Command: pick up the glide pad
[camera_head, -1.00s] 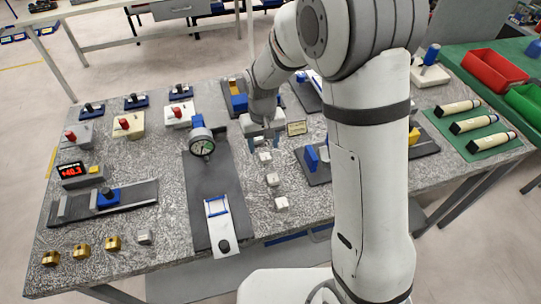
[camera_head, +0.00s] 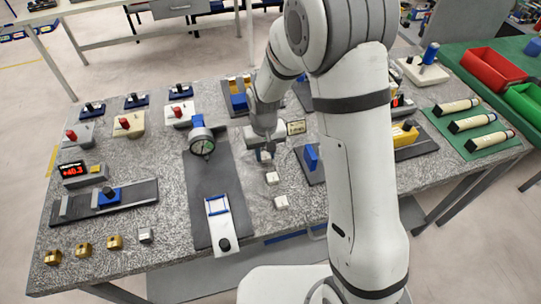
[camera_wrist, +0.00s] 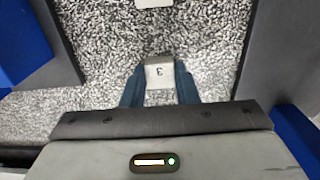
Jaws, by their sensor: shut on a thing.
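A small white block marked 3 (camera_wrist: 160,75), seemingly the glide pad, is between the fingers of my gripper (camera_wrist: 159,88) in the wrist view. The fingers touch its two sides. In the head view my gripper (camera_head: 265,155) is low over the speckled table, at the far end of a row of small white blocks, and mostly hides what it holds. Two similar blocks stand nearer, one in the middle (camera_head: 272,178) and one at the near end (camera_head: 281,202). I cannot tell whether the held block is clear of the table.
A dark plate (camera_head: 213,180) with a dial gauge (camera_head: 201,142) lies left of the blocks. A blue upright piece on a dark base (camera_head: 311,157) is close on the right. Red (camera_head: 493,68) and green bins stand far right. Bare table lies around the near blocks.

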